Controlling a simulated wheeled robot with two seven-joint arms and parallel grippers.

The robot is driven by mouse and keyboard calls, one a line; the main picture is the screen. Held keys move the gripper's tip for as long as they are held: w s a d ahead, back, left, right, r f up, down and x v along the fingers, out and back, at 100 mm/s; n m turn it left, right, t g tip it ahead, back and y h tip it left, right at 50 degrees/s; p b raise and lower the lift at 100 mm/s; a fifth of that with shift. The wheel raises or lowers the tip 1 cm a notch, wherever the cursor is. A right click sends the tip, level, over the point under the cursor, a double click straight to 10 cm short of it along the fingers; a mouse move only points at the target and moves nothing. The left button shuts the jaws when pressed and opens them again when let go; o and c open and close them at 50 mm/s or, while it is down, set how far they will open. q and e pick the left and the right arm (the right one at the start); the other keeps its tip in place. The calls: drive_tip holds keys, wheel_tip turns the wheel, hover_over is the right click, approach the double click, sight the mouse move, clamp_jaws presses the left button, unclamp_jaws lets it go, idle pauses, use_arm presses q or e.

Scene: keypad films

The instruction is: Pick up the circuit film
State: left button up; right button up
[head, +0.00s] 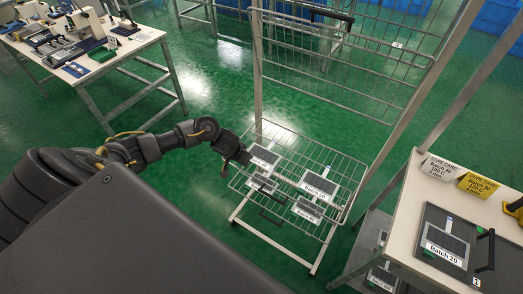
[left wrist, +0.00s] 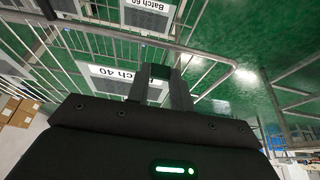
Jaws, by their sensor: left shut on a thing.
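Several grey circuit films with white batch labels lie on a wire rack (head: 336,163) in the head view. My left gripper (head: 243,157) is at the rack's left edge, at the film (head: 265,157) on the upper left. In the left wrist view, my left gripper's fingers (left wrist: 160,84) are shut at the edge of a film labelled Batch 40 (left wrist: 112,73); the fingers hide part of that film and the exact grip. A film labelled Batch 60 (left wrist: 148,8) lies beyond it. My right gripper is not in view.
The rack's metal frame (head: 257,75) and raised wire shelves (head: 340,70) stand close behind my gripper. A bench (head: 394,225) at right bears a Batch 20 plate (head: 446,238) and cure cards (head: 478,185). A worktable (head: 130,47) stands far left. Green floor (head: 205,230) is open.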

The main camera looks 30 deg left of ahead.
use_arm(q)
drive_tip(key=shift+r, duration=0.1)
drive_tip(key=shift+r, duration=0.25)
wheel_tip(320, 180, up, 3)
drive_tip(key=shift+w+f, duration=0.1)
drive_tip(key=shift+f, duration=0.1)
drive_tip(key=s+a+r, duration=0.5)
drive_tip(key=s+r, duration=0.4)
drive_tip(key=s, duration=0.4)
drive_tip(key=shift+r, duration=0.35)
